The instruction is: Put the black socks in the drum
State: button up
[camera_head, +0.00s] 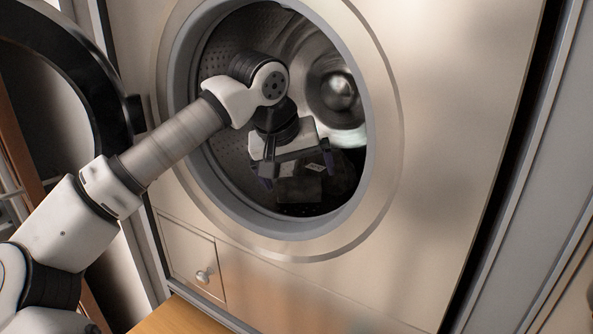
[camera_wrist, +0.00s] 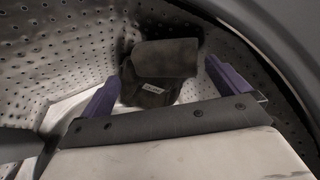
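The black socks (camera_wrist: 160,60), a dark folded bundle with a small white label, lie against the perforated wall inside the drum (camera_wrist: 60,55). In the head view the socks (camera_head: 300,189) show dark, low in the drum (camera_head: 226,150), just below my gripper. My gripper (camera_head: 296,178) has reached through the round opening and points down inside the drum. In the wrist view its two purple fingers (camera_wrist: 162,74) stand wide apart, with the bundle beyond and between them; I see a gap on each side. The bundle's underside is hidden.
The round door rim (camera_head: 382,120) surrounds my arm closely. The open door (camera_head: 95,70) stands at the left. A small panel with a knob (camera_head: 203,275) sits below the opening, and a wooden surface (camera_head: 185,318) is at the bottom.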

jog(key=s+a+r+b, duration=0.4)
jog(key=s+a, duration=0.4)
jog(key=s, duration=0.3)
jog(key=shift+s+a+r, duration=0.25)
jog(key=shift+s, duration=0.1)
jog(key=shift+f, duration=0.1)
